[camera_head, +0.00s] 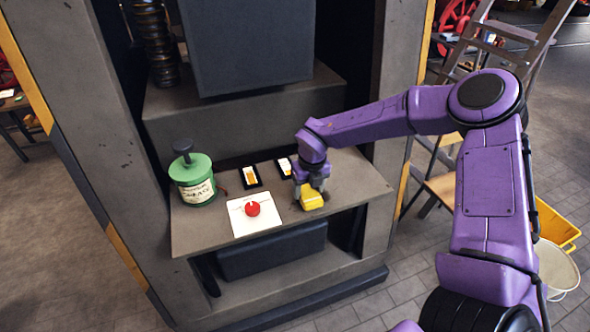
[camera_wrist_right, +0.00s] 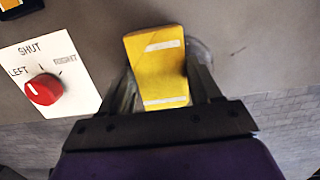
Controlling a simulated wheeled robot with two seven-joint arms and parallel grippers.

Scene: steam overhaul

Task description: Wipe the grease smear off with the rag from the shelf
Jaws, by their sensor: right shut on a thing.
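The rag (camera_head: 312,200) is a yellow folded block, with pale stripes visible in the right wrist view (camera_wrist_right: 156,72). My right gripper (camera_head: 311,190) points down at the right part of the grey shelf (camera_head: 352,188). It is shut on the rag, with one finger on each side in the right wrist view (camera_wrist_right: 163,88). The rag is at or just above the shelf surface; contact is hard to tell. A dark, glossy grease smear (camera_wrist_right: 201,54) shows around the rag's edges, mostly covered by it. My left gripper is not in view.
A white plate with a red knob (camera_head: 253,208) lies left of the rag. A green grease can (camera_head: 192,180) stands at the shelf's left end. A wooden ladder and yellow crate (camera_head: 556,228) are at right.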

